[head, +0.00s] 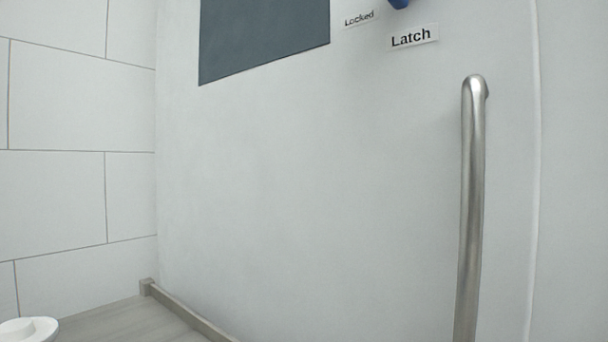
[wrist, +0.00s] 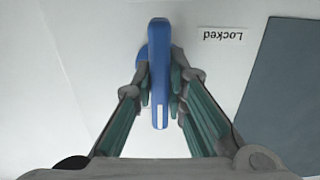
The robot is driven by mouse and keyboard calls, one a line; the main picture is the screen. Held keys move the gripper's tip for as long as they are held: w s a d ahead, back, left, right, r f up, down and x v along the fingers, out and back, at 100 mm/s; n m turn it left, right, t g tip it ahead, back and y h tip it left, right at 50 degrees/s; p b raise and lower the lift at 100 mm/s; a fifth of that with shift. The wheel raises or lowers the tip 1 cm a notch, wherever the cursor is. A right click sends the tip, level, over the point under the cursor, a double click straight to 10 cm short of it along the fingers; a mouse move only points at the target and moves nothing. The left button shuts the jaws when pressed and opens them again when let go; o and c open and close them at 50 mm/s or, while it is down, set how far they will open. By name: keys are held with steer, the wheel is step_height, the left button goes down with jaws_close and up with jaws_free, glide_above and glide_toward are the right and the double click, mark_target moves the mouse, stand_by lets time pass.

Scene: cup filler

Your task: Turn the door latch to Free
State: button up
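The blue latch handle (wrist: 159,75) runs up and down the wrist view, with a white mark near its lower end. Part of a round blue base shows behind it on the left. My gripper (wrist: 160,80) has one finger on each side of the handle, drawn in close against it; the fingers look shut on it. In the head view only the lower tip of the blue latch (head: 400,3) shows at the top edge, above the "Latch" label (head: 414,36). My gripper is not in the head view.
A "Locked" label (head: 359,18) sits left of the latch; it reads upside down in the wrist view (wrist: 222,34). A dark panel (head: 262,35) is further left on the pale door (head: 300,180). A vertical metal bar handle (head: 472,200) stands out at the right.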

steer(key=o, duration=0.4)
steer(key=shift+w, duration=0.1)
steer(key=shift+o, duration=0.2)
steer(key=shift+w+f, duration=0.1)
steer(key=v, duration=1.2)
steer(key=shift+s+a, duration=0.15)
steer(key=shift+s, duration=0.2)
steer(key=shift+r, duration=0.2)
